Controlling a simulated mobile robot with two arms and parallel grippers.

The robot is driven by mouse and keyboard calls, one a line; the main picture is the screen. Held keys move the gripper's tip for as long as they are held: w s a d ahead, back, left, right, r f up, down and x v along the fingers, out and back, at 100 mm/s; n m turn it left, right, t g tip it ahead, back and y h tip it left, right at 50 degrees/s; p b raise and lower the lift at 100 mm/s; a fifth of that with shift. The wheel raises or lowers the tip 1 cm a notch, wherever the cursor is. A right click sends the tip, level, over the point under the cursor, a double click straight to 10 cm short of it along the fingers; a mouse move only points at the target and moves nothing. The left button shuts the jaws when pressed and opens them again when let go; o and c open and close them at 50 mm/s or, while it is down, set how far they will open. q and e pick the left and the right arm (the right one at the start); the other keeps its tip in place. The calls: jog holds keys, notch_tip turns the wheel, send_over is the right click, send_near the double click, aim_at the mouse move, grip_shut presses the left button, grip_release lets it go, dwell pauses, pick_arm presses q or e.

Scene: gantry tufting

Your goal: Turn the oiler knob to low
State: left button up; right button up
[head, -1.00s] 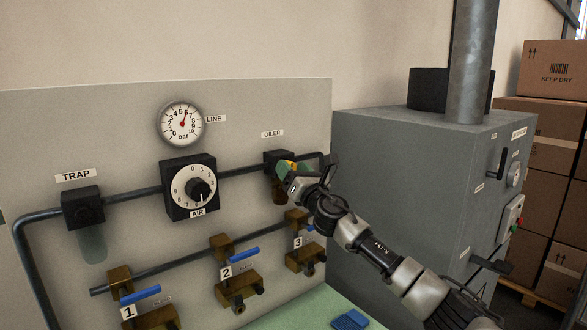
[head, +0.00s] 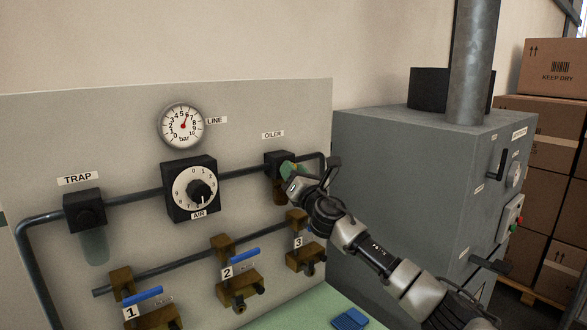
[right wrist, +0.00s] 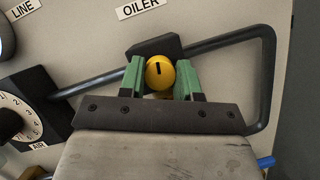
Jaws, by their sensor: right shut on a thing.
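The oiler is a black block (head: 274,158) on the pipe at the panel's right, under the OILER label (head: 272,135), with a dark amber bowl (head: 279,190) below it. Its round yellow knob (right wrist: 160,73) shows in the right wrist view, with a short black mark standing nearly upright in that picture. My right gripper (head: 288,170) is at the front of the oiler. Its green fingers sit on either side of the knob in the right wrist view and are shut on it. The knob is hidden in the head view. My left gripper is not in view.
A pipe (right wrist: 225,40) bends down just right of the oiler. The AIR regulator (head: 192,187), a gauge (head: 182,125) and the trap (head: 84,209) are to the left. Valve 3 (head: 299,255) is below. A grey cabinet (head: 395,190) stands to the right.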

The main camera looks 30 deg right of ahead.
jog(key=m+g+h+p, duration=0.1)
jog(key=m+g, duration=0.1)
jog(key=m, duration=0.4)
jog(key=m+g+h+p, duration=0.1)
jog(key=m+g+p, duration=0.1)
jog(key=m, duration=0.4)
jog(key=m+g+h+p, duration=0.1)
jog(key=m+g+p, duration=0.1)
jog(key=m, duration=0.4)
jog(key=shift+a+r, duration=0.1)
dwell(0.3)
jog(key=o, duration=0.9)
jog(key=shift+o, duration=0.2)
jog(key=shift+s, duration=0.1)
jog(key=b+v, duration=0.4)
jog(key=v, duration=0.6)
jog(key=shift+s, duration=0.35)
